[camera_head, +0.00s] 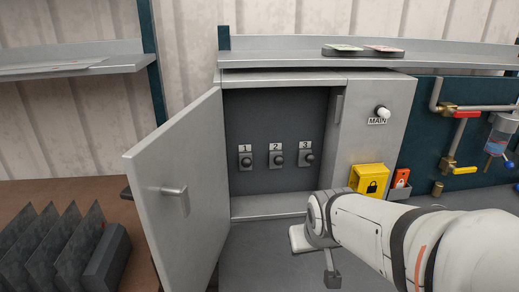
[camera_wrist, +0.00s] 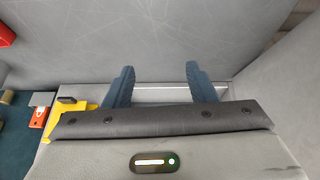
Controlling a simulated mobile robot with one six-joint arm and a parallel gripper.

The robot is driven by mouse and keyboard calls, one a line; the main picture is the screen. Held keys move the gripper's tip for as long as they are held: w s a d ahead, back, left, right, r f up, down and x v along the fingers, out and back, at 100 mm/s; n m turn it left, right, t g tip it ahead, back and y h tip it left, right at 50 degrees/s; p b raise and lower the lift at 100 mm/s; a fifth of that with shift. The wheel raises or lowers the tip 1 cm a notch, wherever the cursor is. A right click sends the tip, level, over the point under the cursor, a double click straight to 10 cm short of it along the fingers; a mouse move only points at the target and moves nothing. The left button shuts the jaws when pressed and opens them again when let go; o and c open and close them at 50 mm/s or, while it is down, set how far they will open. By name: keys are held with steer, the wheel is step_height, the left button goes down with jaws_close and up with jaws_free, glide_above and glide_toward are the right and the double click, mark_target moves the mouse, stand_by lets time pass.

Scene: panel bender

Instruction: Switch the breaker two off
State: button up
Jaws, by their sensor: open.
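Breaker two (camera_head: 277,160) is the middle of three small dark switches with round knobs on the back panel of an open grey cabinet (camera_head: 272,207). The label "2" is above it. I cannot tell its lever position at this size. Breaker one (camera_head: 245,162) is on its left and breaker three (camera_head: 306,160) on its right. My gripper (camera_wrist: 160,68) is open, with two dark blue fingers apart and nothing between them. In the head view my arm reaches in from the lower right, with its end below and in front of the cabinet, clear of the breakers.
The cabinet door (camera_head: 175,185) stands swung open to the left. Right of the opening are the MAIN knob (camera_head: 383,112), a yellow lock box (camera_head: 369,182) and a red tag (camera_head: 401,178). A shelf (camera_head: 290,58) runs above the cabinet.

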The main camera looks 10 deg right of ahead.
steer(key=w+d+r+n+t+p, duration=0.1)
steer(key=w+t, duration=0.1)
steer(key=w, duration=0.4)
steer(key=w+d+r+t+p, duration=0.1)
steer(key=w+t+p, duration=0.1)
steer(key=w, duration=0.4)
steer(key=n+t+y+p, duration=0.3)
steer(key=t+y+p, duration=0.2)
steer(key=t, duration=0.3)
glide_toward(281, 164)
steer(key=w, duration=0.4)
steer(key=shift+w+a+y, duration=0.15)
steer(key=shift+a+y, duration=0.15)
steer(key=shift+a, duration=0.15)
steer(key=p+x, duration=0.2)
steer(key=x, duration=0.5)
steer(key=shift+w, duration=0.2)
steer(key=shift+c, duration=0.4)
jaws_close()
steer(key=shift+a, duration=0.1)
